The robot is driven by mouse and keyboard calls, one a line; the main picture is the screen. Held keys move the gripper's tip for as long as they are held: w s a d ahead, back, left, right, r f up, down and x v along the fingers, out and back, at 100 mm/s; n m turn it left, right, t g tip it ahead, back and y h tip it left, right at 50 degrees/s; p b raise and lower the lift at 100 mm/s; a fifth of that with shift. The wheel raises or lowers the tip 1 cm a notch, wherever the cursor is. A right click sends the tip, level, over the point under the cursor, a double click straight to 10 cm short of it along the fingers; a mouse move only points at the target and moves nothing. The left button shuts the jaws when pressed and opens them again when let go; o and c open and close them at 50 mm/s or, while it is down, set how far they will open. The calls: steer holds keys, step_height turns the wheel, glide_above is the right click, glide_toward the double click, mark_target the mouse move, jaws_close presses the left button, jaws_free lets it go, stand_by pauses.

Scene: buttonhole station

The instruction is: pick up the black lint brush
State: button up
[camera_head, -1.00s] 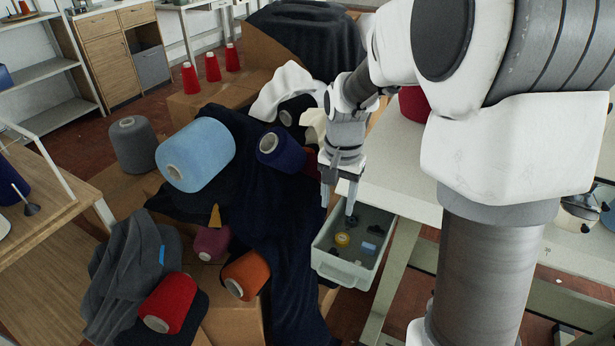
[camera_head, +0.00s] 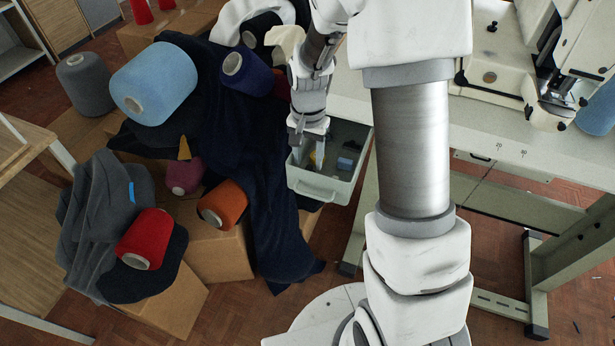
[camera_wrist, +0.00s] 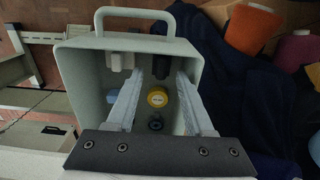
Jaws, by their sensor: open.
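My gripper (camera_head: 309,162) points down into the pale drawer-like bin (camera_head: 322,190), with its fingers apart. In the wrist view my gripper (camera_wrist: 162,76) is open, and a dark object (camera_wrist: 162,66), which looks like the black lint brush, shows between the fingertips near the handle-side wall of the bin (camera_wrist: 75,85). I cannot tell whether the fingers are around it or still above it. In the head view the gripper hides that spot.
A yellow tape roll (camera_wrist: 157,97), a small black round part (camera_wrist: 155,125), a blue item (camera_wrist: 111,97) and white pieces (camera_wrist: 120,61) share the bin. The bin's walls stand close around the fingers. The table (camera_head: 490,125) is to the right, dark cloth (camera_head: 270,215) to the left.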

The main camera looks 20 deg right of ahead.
mark_target(308, 168)
steer(key=f, duration=0.1)
steer(key=f+b, duration=0.1)
steer(key=f, duration=0.1)
steer(key=f+b, duration=0.1)
steer(key=f, duration=0.1)
steer(key=shift+w, duration=0.35)
jaws_close()
